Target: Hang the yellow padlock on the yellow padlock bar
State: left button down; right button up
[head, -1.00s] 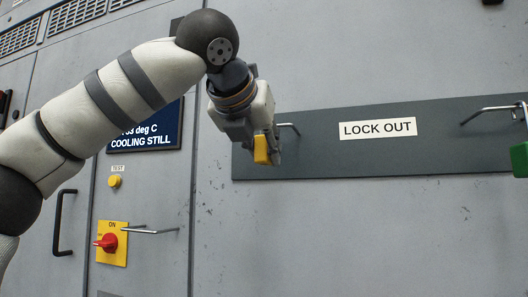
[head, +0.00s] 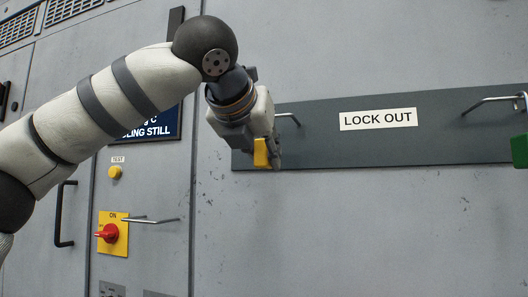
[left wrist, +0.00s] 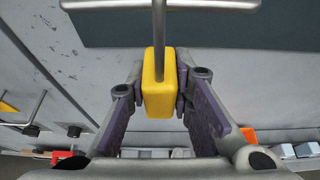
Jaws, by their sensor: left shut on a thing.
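The yellow padlock (head: 261,153) is in my left gripper (head: 270,150), in front of the left end of the dark board. In the left wrist view the padlock (left wrist: 160,85) sits between the two fingers of my left gripper (left wrist: 160,100), shut on its body. Its steel shackle points up and overlaps a horizontal steel bar (left wrist: 200,4); I cannot tell whether it is around the bar. In the head view a steel bar (head: 288,117) on the board's left end is partly hidden by my gripper. My right gripper is not in view.
The dark board (head: 310,150) carries a LOCK OUT label (head: 378,119). A green padlock (head: 520,150) is at the right bar (head: 492,102). A yellow switch plate with a red knob (head: 110,234) and a steel bar (head: 152,219) is lower left. The board's middle is clear.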

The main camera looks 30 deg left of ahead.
pick_arm(q)
jog(key=shift+f, duration=0.6)
jog(key=c, duration=1.3)
grip_release()
jog(key=shift+c, duration=0.2)
